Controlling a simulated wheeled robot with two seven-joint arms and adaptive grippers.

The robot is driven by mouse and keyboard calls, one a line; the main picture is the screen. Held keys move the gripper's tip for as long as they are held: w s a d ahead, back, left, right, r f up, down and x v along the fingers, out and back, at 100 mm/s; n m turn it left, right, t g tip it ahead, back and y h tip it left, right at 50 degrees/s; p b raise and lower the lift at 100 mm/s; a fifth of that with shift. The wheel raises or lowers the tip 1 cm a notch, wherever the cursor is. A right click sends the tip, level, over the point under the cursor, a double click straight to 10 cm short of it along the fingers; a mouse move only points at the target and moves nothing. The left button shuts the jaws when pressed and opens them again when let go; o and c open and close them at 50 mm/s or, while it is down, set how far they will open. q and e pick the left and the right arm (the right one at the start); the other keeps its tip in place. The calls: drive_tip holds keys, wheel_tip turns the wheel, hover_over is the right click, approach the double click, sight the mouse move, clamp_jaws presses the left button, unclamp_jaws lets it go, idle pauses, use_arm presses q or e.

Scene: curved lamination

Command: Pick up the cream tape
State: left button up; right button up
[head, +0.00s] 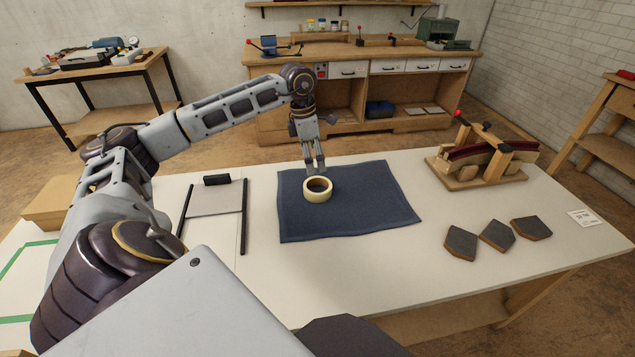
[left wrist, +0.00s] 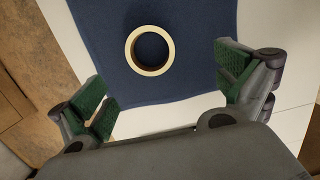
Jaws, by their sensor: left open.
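The cream tape (head: 318,195) is a roll lying flat on a dark blue cloth (head: 370,205) on the white table. My left gripper (head: 315,168) is just above and behind the tape in the head view, pointing down. In the left wrist view the cream tape (left wrist: 134,66) shows as a ring on the blue cloth (left wrist: 190,75), beyond the fingertips. The left gripper (left wrist: 170,85) is open and empty, its green pads wide apart on either side. My right gripper is not in view.
A wooden clamping form (head: 480,165) with a curved dark strip stands at the table's back right. Several dark blocks (head: 497,236) lie in front of it. A flat frame with black rails (head: 244,217) lies left of the cloth. The table's front right is clear.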

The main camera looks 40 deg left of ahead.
use_arm(q)
drive_tip(key=shift+w+a+r+y, duration=0.1)
drive_tip(key=shift+a+r+y, duration=0.2)
drive_tip(key=shift+a, duration=0.45)
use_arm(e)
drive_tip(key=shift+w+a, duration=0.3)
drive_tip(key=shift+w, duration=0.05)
use_arm(q)
drive_tip(key=f, duration=0.5)
drive_tip(key=f+b, duration=0.1)
drive_tip(key=f, duration=0.1)
drive_tip(key=shift+w+d+f, duration=0.15)
drive_tip(key=shift+w+d, duration=0.15)
drive_tip(key=shift+w, duration=0.1)
drive_tip(key=shift+f, duration=0.65)
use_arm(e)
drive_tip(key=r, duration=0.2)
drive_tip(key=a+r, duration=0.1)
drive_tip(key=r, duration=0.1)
use_arm(q)
drive_tip(key=shift+w, duration=0.1)
